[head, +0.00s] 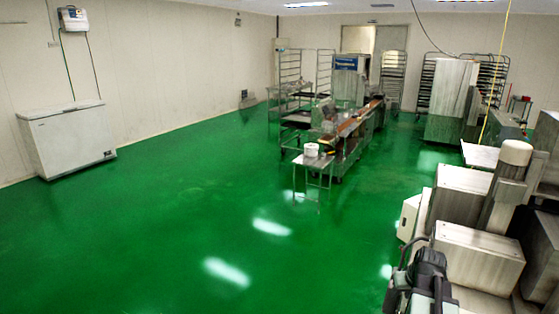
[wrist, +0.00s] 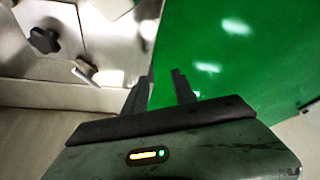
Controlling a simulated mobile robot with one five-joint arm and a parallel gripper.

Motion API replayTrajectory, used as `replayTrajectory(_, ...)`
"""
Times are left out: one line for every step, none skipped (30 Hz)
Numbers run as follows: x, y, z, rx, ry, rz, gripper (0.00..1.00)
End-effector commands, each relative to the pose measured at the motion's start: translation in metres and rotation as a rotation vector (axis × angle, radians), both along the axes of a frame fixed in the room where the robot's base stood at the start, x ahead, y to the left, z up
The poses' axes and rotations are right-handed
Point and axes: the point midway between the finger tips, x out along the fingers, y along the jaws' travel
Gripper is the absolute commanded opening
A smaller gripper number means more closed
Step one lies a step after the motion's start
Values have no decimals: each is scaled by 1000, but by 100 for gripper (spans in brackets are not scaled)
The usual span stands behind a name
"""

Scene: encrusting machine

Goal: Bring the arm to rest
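My gripper (wrist: 160,77) shows in the wrist view with its two dark fingers apart and nothing between them. It is over the edge between grey metal machine parts on the left and the green floor (wrist: 235,60) on the right. In the head view, my dark arm shows at the bottom right, in front of a steel machine (head: 480,257). I cannot make out the fingers there. In the wrist view, a black star-shaped knob (wrist: 45,40) sits on a metal panel left of the fingers, apart from them.
A white chest freezer (head: 68,140) stands at the left wall. A steel worktable line (head: 352,130) with a small table (head: 315,162) stands mid-room, with racks (head: 392,75) behind. Machines crowd the right side. The green floor at left and centre is clear.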

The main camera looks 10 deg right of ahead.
Motion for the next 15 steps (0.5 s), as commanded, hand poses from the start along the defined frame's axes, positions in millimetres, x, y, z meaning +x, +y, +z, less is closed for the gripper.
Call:
replayTrajectory(21,41,-39,-2,2,72,33)
replayTrajectory(31,63,-50,-3,5,113,33)
replayTrajectory(42,94,-65,-4,15,165,33)
replayTrajectory(49,118,-76,-2,23,202,33)
replayTrajectory(54,141,-88,-1,33,237,33)
replayTrajectory(58,173,-103,1,49,280,33)
replayTrajectory(60,196,-114,3,64,311,33)
replayTrajectory(60,220,-125,5,79,339,33)
replayTrajectory(59,250,-140,10,101,373,33)
replayTrajectory(56,271,-150,12,119,394,33)
replayTrajectory(52,290,-160,13,140,413,33)
replayTrajectory(46,314,-171,16,167,431,33)
replayTrajectory(41,329,-178,17,189,439,33)
replayTrajectory(34,342,-185,17,212,444,33)
replayTrajectory(25,356,-191,19,244,439,33)
